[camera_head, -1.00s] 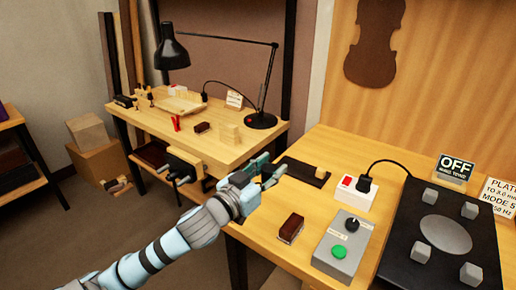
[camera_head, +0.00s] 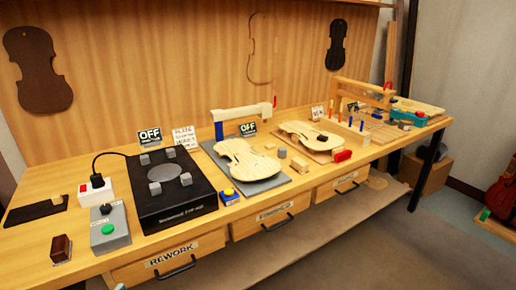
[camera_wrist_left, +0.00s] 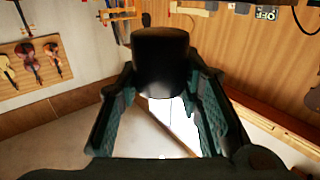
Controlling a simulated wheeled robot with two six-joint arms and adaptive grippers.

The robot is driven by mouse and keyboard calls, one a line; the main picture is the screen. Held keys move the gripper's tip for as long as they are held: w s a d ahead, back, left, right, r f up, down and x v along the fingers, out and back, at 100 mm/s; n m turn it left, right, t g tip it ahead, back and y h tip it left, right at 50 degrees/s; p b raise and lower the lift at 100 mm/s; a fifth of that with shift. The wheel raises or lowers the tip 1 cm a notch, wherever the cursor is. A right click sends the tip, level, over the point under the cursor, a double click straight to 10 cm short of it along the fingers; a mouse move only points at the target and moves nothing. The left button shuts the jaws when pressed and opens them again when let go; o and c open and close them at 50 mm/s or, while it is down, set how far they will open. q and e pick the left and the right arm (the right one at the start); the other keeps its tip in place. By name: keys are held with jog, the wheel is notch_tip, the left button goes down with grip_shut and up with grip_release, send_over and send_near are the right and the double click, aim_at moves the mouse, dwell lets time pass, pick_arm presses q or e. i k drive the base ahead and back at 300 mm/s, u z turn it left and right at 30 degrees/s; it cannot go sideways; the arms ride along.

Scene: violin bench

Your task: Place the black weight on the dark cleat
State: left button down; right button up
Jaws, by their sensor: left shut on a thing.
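In the left wrist view, my left gripper (camera_wrist_left: 162,78) is shut on a black cylinder, the black weight (camera_wrist_left: 161,60). The weight is held between the two fingers, clear of any surface in that view. A small dark piece (camera_head: 322,139) lies on the pale violin plate (camera_head: 306,133) at the right of the bench in the head view. It may be the dark cleat, but it is too small to be sure. Neither gripper shows in the head view, and my right gripper is in no current view.
The bench (camera_head: 30,270) carries a black vibration plate (camera_head: 175,205), a grey control box (camera_head: 108,226) and a brown block (camera_head: 61,248). Another violin plate (camera_head: 247,163) lies mid-bench. A red block (camera_head: 342,156) and a wooden frame (camera_head: 362,92) stand near the right plate.

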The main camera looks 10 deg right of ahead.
aim_at(322, 137)
jog(key=u, duration=1.1)
jog(key=k, duration=0.15)
jog(key=z, duration=2.75)
jog(key=i, duration=2.2)
jog(key=u, duration=0.55)
